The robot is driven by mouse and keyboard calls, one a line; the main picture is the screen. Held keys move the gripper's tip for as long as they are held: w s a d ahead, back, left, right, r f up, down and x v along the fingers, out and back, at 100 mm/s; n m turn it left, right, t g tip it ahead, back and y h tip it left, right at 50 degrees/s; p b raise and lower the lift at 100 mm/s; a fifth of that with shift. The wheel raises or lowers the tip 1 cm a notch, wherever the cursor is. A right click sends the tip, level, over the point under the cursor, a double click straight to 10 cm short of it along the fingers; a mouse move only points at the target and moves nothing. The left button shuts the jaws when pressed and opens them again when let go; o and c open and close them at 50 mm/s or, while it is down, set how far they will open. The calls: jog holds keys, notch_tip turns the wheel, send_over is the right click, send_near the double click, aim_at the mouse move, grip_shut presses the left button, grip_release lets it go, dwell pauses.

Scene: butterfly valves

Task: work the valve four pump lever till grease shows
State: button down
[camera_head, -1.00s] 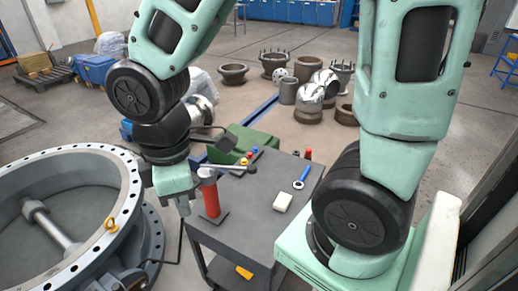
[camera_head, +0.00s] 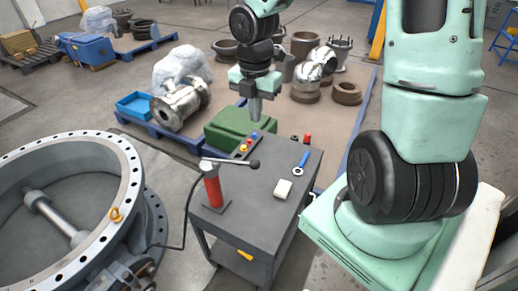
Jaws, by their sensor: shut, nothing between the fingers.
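The red grease pump (camera_head: 212,188) stands upright on the near left of the grey cart (camera_head: 248,222). Its lever (camera_head: 232,162) lies about level across the top and points right, ending in a dark ball knob. A dark hose runs from the pump towards the large grey valve (camera_head: 128,190) at left. My gripper (camera_head: 254,115) is shut and empty. It points down, above and behind the cart in the picture, apart from the lever. No grease is visible.
On the cart lie a blue-handled tool (camera_head: 302,161), a white block (camera_head: 283,188) and small red caps (camera_head: 307,139). A metal valve body (camera_head: 181,103) rests on a blue pallet.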

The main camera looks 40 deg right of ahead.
jog(key=b, duration=0.2)
send_near(255, 160)
notch_tip(255, 160, down, 5)
jog(key=shift+s+f, duration=0.1)
jog(key=shift+s, duration=0.05)
jog(key=shift+f, duration=0.85)
jog(key=shift+f, duration=0.1)
